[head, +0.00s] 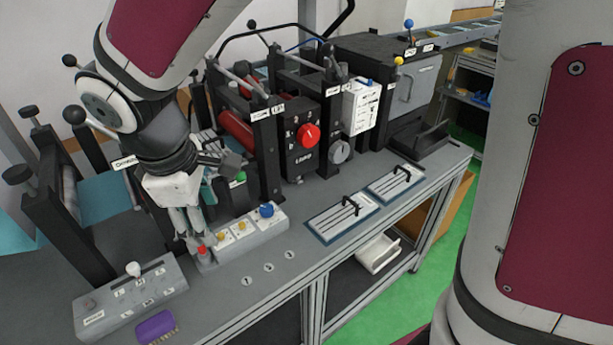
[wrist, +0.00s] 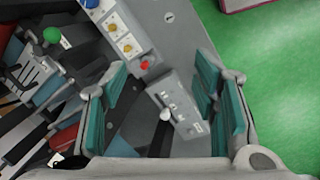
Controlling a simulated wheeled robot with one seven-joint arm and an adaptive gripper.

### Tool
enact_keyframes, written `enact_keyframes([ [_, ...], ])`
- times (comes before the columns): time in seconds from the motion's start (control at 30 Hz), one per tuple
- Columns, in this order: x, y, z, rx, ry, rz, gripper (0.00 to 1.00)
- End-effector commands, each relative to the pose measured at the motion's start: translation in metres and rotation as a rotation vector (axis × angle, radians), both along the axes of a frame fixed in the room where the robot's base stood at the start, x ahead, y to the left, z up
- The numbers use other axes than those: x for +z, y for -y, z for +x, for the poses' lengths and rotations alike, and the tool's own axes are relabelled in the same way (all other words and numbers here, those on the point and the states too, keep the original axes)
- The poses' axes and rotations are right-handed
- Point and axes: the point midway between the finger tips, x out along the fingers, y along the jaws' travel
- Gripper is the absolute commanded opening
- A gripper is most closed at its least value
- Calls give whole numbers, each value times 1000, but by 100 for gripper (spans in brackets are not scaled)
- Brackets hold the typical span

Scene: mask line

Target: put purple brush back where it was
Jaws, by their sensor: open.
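The purple brush (head: 157,328) lies on the grey bench top at the bottom of the head view, in front of the lever control box (head: 130,297). I cannot see the brush in the wrist view.
The button box (head: 240,235) with red, yellow and blue buttons stands near my fingers. Round numbered marks (head: 268,267) lie on clear bench near its front edge. Black roller frames (head: 265,150) and a machine with a red knob (head: 306,135) stand behind.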

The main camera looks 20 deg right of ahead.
Motion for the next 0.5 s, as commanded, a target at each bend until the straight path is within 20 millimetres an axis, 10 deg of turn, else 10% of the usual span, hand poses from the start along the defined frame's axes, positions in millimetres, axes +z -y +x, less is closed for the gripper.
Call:
enact_keyframes([
  [0.5,93,162,-92,-872,262,289,54],
])
